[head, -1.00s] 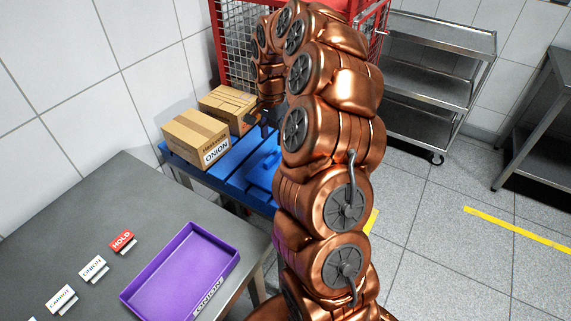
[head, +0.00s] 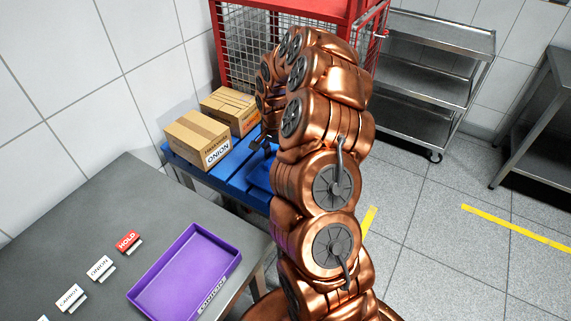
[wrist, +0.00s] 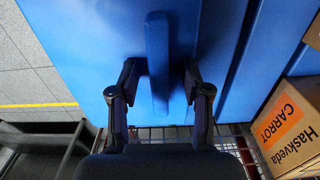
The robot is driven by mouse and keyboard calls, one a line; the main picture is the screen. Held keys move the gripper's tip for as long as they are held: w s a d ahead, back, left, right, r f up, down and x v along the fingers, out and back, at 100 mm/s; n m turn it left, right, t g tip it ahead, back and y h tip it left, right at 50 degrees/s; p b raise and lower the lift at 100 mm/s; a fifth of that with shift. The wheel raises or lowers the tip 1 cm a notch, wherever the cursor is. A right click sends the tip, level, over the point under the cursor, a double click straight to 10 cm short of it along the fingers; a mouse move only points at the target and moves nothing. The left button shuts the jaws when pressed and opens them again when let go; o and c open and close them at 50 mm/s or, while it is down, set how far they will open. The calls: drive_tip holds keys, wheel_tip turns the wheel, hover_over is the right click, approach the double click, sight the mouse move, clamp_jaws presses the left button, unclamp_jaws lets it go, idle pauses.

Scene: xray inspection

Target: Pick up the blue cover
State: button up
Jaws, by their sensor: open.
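The blue cover (wrist: 100,45) is a flat blue plate filling the left and middle of the wrist view. Its raised bar handle (wrist: 157,35) runs up the picture between my fingers. In the head view the cover (head: 259,172) lies on the blue table, partly hidden by my arm. My gripper (wrist: 160,72) is open, its two fingers apart on either side of the handle's near part, holding nothing. Whether the fingers touch the cover is hard to tell. In the head view my gripper (head: 264,147) is small and dark over the cover.
Two cartons, the onion carton (head: 198,140) and one behind it (head: 228,105), stand on the blue table (head: 222,178). A red cage (head: 235,50) rises behind. A grey table (head: 110,225) holds a purple tray (head: 186,272) and label signs. The floor to the right is open.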

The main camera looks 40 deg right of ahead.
drive_tip(key=shift+c, duration=0.3)
clamp_jaws()
drive_tip(key=shift+r, duration=0.1)
